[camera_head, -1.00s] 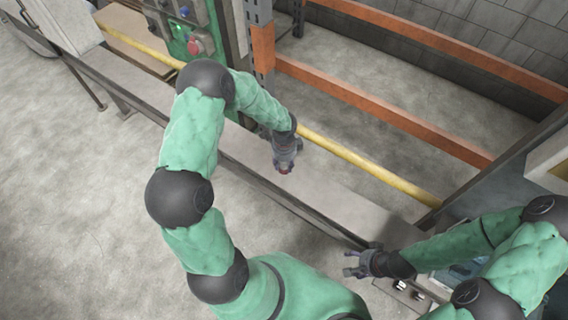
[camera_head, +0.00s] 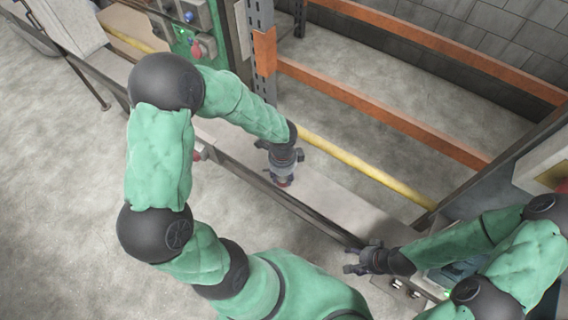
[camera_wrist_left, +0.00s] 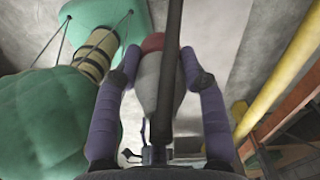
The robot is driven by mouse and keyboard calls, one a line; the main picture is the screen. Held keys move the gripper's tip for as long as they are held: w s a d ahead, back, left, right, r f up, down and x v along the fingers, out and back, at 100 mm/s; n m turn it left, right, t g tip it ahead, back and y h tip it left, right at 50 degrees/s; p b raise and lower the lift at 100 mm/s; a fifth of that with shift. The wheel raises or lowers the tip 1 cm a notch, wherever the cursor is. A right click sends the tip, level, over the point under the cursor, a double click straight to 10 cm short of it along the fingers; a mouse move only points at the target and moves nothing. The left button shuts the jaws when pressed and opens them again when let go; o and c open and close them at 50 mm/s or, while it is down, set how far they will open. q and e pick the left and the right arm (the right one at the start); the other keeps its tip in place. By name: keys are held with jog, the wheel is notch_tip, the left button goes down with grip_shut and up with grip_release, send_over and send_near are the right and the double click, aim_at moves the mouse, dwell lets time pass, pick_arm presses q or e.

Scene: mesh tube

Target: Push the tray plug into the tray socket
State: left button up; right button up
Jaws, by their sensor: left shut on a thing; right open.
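My left gripper (camera_head: 283,170) is above the long grey bench or channel in the head view, pointing down. It is shut on a grey plug with a red end (camera_wrist_left: 153,75), which sits between the two purple fingers in the left wrist view. A dark bar crosses in front of the plug there and hides part of it. My right gripper (camera_head: 362,260) is open and empty, at the lower right by the bench's near end. A small red part (camera_head: 198,155) shows at the bench edge beside my left arm. I cannot tell whether it is the tray socket.
A yellow pipe (camera_head: 365,168) runs along the far side of the grey bench (camera_head: 335,200). Orange rack beams (camera_head: 385,115) stand behind it. A green control panel (camera_head: 190,40) is at the upper left. Bare floor lies at the left.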

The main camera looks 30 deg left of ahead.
aim_at(283, 182)
pick_arm(q)
jog(key=shift+s+d+r, duration=0.3)
jog(key=shift+s, duration=0.3)
jog(key=shift+s+d+r, duration=0.25)
jog(key=shift+s+r, duration=0.1)
jog(key=shift+s, duration=0.25)
jog(key=shift+s+d+r, duration=0.3)
jog(key=shift+s, duration=0.3)
jog(key=shift+w, duration=0.1)
jog(key=shift+w+n, duration=0.3)
jog(key=shift+n, duration=0.1)
jog(key=w+d+r+n, duration=0.1)
jog(key=w+d+n, duration=0.1)
jog(key=w+n, duration=0.4)
jog(key=w+d+r+n, duration=0.1)
jog(key=w+n, duration=0.5)
jog(key=n, duration=0.1)
jog(key=shift+d+r+n, duration=0.3)
jog(key=shift+d, duration=0.05)
